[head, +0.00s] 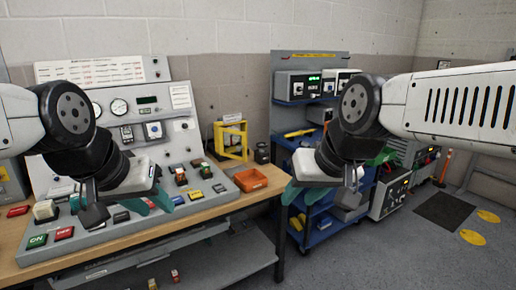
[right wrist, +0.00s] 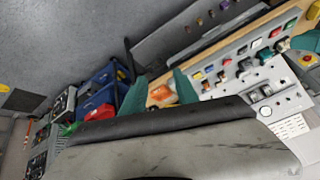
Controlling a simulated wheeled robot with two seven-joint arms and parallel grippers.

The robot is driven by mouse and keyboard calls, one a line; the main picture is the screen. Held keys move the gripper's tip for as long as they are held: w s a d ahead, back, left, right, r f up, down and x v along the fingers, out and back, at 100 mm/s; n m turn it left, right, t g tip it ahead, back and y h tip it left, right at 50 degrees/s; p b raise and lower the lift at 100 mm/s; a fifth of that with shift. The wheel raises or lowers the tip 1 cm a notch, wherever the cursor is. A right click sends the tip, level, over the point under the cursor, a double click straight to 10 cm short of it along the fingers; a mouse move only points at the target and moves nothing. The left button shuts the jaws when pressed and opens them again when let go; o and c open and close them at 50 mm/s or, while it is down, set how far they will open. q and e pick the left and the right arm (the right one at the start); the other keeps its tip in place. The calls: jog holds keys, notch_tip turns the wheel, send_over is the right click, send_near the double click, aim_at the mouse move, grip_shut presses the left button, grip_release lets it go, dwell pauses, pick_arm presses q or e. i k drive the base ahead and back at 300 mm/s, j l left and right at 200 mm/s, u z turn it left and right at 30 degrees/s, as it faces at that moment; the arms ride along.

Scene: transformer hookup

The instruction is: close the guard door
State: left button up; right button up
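A yellow frame (head: 231,140) stands at the back right of the wooden bench, beside the sloped control panel. It may be the guard, but I cannot tell its door or how far it is open. My left gripper (head: 122,205) hangs over the panel's front, with teal fingertips apart and nothing visible between them. My right gripper (head: 298,188) hangs in front of the blue cart, right of the bench and well apart from the yellow frame. In the right wrist view its teal fingers (right wrist: 160,95) are spread and empty.
The control panel (head: 115,125) carries gauges, knobs and several coloured buttons. An orange bin (head: 250,180) sits on the bench's right end. The blue cart (head: 312,225) stands right of the bench. Grey floor (head: 400,260) is clear at the front right.

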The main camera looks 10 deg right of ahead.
aim_at(221, 130)
jog(key=i+j, duration=0.2)
jog(key=i, duration=0.15)
jog(key=i+j+u, duration=0.1)
jog(key=i, duration=0.25)
jog(key=i+j, duration=0.25)
jog(key=i+j+u, duration=0.05)
jog(key=i, duration=0.05)
